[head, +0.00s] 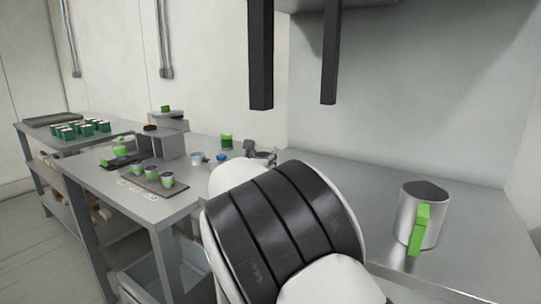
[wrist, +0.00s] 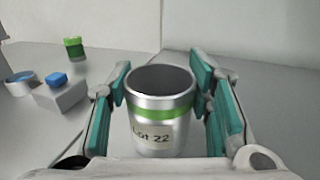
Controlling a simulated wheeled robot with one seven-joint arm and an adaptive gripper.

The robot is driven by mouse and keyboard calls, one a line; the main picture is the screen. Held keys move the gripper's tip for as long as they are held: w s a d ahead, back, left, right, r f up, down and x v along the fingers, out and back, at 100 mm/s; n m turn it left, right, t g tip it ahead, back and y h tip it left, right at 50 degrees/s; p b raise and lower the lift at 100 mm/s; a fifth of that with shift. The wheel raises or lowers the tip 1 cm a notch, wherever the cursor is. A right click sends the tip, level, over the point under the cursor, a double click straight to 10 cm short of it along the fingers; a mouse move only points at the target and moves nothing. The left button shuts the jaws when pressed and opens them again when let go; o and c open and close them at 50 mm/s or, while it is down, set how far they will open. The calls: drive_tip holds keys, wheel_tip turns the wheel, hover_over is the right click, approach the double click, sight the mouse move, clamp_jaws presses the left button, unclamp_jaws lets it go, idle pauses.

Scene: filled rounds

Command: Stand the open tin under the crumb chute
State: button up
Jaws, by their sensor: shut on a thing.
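A metal tin (wrist: 160,118) with a green band and a label reading "Lot 22" stands upright in the wrist view. Its top is open and its inside looks dark. My gripper (wrist: 160,85) is shut on it, with teal finger pads on its left and right sides. In the head view my arm hides most of the gripper and the tin. Two dark vertical bars hang at the top, a left bar (head: 260,55) and a right bar (head: 330,50). I cannot tell whether either is the crumb chute.
A metal jug (head: 408,222) with a green handle stands on the right counter (head: 470,225). A green-topped jar (wrist: 75,47), a blue item on a grey block (wrist: 62,98) and a blue-rimmed round dish (wrist: 18,82) lie left of the tin. Several green cups stand on the left table.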

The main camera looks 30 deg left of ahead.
drive_tip(key=shift+s+a+f, duration=0.1)
drive_tip(key=shift+f, duration=0.35)
drive_tip(key=o, duration=1.1)
drive_tip(key=shift+f, duration=0.1)
drive_tip(key=shift+o, duration=0.2)
drive_tip(key=v, duration=1.2)
